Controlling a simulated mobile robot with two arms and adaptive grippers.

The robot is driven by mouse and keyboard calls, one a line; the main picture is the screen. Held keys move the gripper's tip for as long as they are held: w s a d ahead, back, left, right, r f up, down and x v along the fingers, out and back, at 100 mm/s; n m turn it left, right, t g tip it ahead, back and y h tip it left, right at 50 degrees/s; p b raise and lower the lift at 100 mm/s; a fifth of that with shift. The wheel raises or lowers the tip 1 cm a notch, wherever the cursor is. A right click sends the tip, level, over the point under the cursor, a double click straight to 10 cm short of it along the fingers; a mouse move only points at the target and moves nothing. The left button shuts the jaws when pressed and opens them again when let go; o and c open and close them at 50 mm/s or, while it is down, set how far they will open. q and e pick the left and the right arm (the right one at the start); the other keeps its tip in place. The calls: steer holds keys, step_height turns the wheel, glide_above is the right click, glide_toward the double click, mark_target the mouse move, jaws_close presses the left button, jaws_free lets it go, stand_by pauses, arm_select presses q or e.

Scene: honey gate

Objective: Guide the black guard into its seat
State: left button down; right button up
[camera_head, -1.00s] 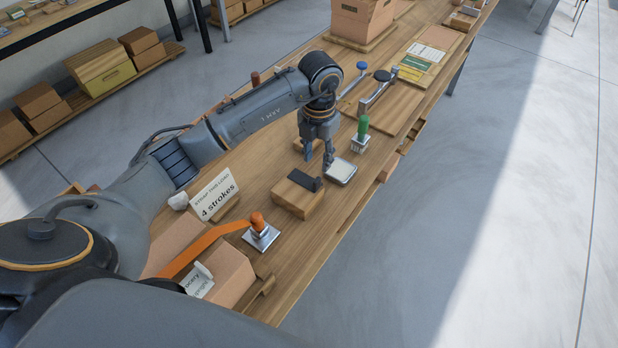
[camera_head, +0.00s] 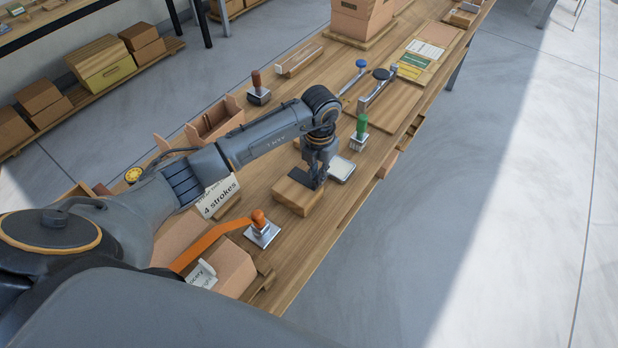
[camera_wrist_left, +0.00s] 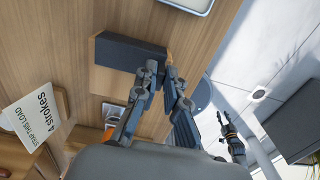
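The black guard (camera_head: 304,178) is a dark bar on a wooden block (camera_head: 296,198) on the bench. In the left wrist view the guard (camera_wrist_left: 128,51) lies along the block's (camera_wrist_left: 112,80) upper edge. My left gripper (camera_head: 321,182) is down at the guard's right end. In the left wrist view its fingertips (camera_wrist_left: 161,70) are close together, at or against that end, with a narrow gap between them; contact and grip are unclear. What looks like my right gripper (camera_wrist_left: 231,134) hangs off the bench, away from the guard. The seat cannot be told apart.
A white-topped tray (camera_head: 342,168) lies just beyond the block. A "4 strokes" sign (camera_head: 218,196) is at the left. The floor right of the bench is clear.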

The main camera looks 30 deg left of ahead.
steer(key=shift+w, duration=0.45)
